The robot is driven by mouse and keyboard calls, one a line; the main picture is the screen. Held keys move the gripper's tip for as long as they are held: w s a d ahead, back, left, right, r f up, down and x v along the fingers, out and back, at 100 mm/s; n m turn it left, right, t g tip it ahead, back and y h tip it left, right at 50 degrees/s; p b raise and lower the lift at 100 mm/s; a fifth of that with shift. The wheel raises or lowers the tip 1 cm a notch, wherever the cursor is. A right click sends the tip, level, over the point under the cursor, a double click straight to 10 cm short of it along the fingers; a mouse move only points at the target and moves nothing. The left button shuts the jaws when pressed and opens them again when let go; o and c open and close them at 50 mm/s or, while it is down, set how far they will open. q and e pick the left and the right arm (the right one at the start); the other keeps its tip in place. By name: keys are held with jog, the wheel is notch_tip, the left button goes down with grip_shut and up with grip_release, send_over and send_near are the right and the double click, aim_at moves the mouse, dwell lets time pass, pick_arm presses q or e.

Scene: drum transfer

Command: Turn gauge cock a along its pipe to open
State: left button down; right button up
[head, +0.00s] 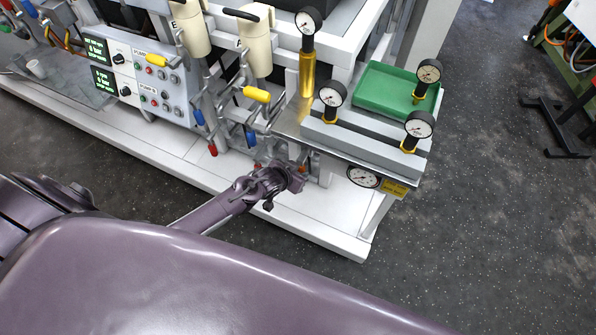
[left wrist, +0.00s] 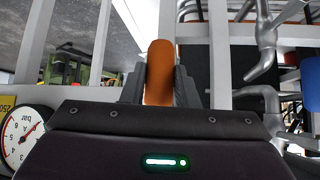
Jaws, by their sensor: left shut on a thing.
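An orange lever handle (left wrist: 159,62), apparently that of gauge cock a, stands upright in the middle of the left wrist view. My left gripper (left wrist: 160,90) has its two dark fingers on either side of the handle and is shut on it. In the head view my left gripper (head: 293,178) reaches in low at the front of the rig, beneath the gauge shelf. The cock's body and pipe are largely hidden there by the gripper and the shelf. My right gripper is in neither view.
A dial gauge (head: 364,177) hangs at the shelf's front edge and also shows in the left wrist view (left wrist: 20,135). Several gauges and a green tray (head: 385,88) are on the shelf. Pipes with blue, red and yellow handles (head: 257,94) stand to the left.

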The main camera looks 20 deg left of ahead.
pick_arm(q)
jog(key=shift+a, duration=0.15)
jog(key=c, duration=1.1)
grip_release()
jog(key=v, duration=0.7)
jog(key=shift+s+r, duration=0.25)
